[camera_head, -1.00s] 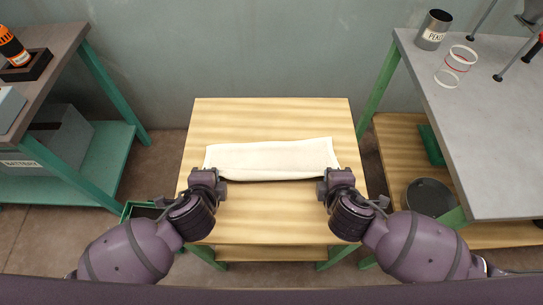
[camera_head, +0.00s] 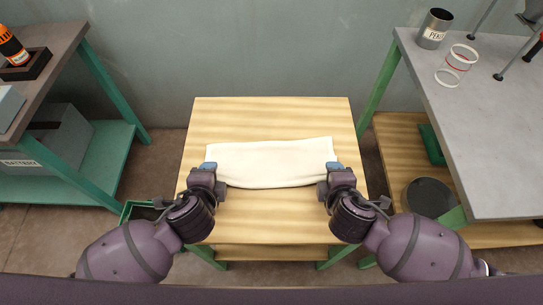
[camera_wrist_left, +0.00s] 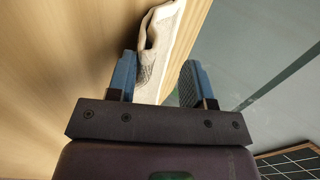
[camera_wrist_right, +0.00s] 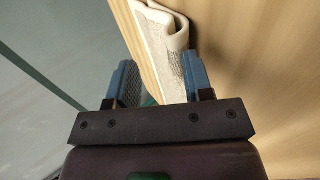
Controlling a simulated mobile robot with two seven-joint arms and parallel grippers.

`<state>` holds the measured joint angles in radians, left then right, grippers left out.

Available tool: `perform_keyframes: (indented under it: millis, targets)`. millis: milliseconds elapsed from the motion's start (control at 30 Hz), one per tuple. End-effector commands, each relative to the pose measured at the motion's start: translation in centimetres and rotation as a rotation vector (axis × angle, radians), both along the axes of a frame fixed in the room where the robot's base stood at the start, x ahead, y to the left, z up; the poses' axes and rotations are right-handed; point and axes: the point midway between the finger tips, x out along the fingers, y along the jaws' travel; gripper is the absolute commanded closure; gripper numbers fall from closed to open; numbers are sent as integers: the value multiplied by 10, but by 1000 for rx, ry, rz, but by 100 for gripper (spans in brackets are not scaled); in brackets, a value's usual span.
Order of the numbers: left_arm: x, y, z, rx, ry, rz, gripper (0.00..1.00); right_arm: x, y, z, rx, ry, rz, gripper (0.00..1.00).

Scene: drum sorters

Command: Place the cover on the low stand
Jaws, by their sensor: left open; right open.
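The cover, a folded cream cloth (camera_head: 270,163), lies across the low wooden stand (camera_head: 270,115). My left gripper (camera_head: 208,166) is open at the cloth's left end; in the left wrist view the cloth's folded edge (camera_wrist_left: 160,40) lies between the open fingers (camera_wrist_left: 157,78), close to the left one. My right gripper (camera_head: 336,167) is open at the cloth's right end; in the right wrist view the cloth (camera_wrist_right: 160,40) lies between the fingers (camera_wrist_right: 162,82), close to the right one. The cloth's underside is hidden.
A dark-topped bench (camera_head: 50,45) with a battery box below stands at left. A grey table (camera_head: 490,120) with a metal cup (camera_head: 434,28) and white rings (camera_head: 447,78) stands at right. The stand's top is bare behind the cloth.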

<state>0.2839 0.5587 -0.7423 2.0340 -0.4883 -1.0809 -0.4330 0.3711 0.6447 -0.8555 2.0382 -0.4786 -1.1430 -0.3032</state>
Motion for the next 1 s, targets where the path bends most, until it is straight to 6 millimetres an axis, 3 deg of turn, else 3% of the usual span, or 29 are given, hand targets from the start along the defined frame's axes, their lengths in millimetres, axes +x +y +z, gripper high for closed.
perform_keyframes:
  millis: [700, 1000]
  targets:
    - [-51, 0, 76, -1, 0, -1, 53, -51, 0, 76, 2, 0, 1, 53]
    - [-58, 0, 85, 0, 0, 0, 53, -58, 0, 85, -1, 1, 1, 53]
